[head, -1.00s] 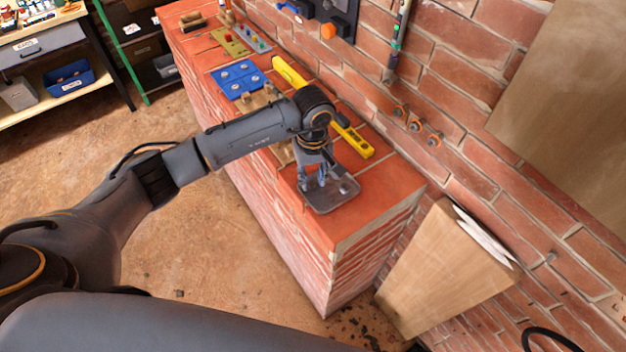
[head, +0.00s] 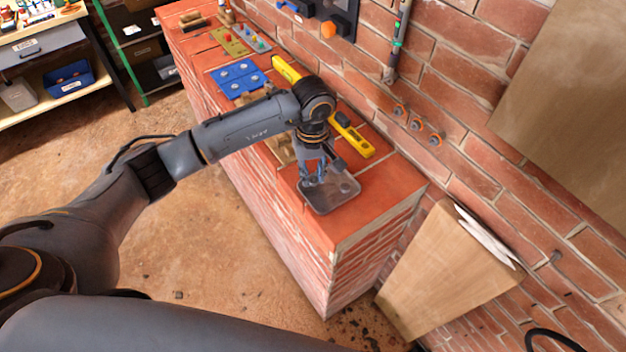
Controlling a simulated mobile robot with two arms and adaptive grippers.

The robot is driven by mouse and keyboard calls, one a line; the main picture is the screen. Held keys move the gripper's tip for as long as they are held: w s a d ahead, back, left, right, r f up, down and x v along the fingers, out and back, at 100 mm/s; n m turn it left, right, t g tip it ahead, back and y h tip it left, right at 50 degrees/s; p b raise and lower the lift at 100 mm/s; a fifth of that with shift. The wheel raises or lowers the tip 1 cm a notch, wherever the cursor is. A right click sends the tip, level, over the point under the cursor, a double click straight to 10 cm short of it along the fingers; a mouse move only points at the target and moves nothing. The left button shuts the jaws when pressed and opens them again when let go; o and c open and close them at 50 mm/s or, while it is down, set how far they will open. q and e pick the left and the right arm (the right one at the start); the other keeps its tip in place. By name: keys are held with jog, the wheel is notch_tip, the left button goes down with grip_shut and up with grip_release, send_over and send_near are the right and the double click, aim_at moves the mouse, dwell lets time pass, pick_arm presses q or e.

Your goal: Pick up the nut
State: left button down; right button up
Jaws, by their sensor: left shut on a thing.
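A shallow grey tray (head: 338,198) lies on the near end of the red brick ledge. My left gripper (head: 315,180) points down over the tray's far left part. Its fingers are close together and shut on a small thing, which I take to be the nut. The fingers hide most of it, and I cannot tell whether it touches the tray floor. My right gripper is not in view.
A yellow spirit level (head: 352,138) lies behind my left gripper along the wall. A blue plate (head: 238,78) and an olive board with pegs (head: 231,42) sit farther along the ledge. Hooks (head: 416,124) stick out of the brick wall. A wooden board (head: 440,270) leans at right.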

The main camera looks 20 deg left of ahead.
pick_arm(q)
jog(key=c, duration=2.1)
grip_release()
jog(key=s+d+r+b, duration=0.1)
jog(key=s+r+b, duration=0.1)
jog(key=r, duration=0.3)
jog(key=shift+s+d+r, duration=0.35)
jog(key=shift+s+d, duration=0.05)
jog(key=shift+s, duration=0.4)
jog(key=s+d+r+b, duration=0.3)
jog(key=s+r, duration=0.2)
jog(key=s, duration=0.3)
jog(key=shift+s+d, duration=0.3)
jog(key=shift+d, duration=0.1)
jog(key=shift+s+d+r, duration=0.1)
jog(key=shift+s+r, duration=0.05)
jog(key=shift+s, duration=0.2)
grip_shut()
jog(key=shift+w, duration=0.1)
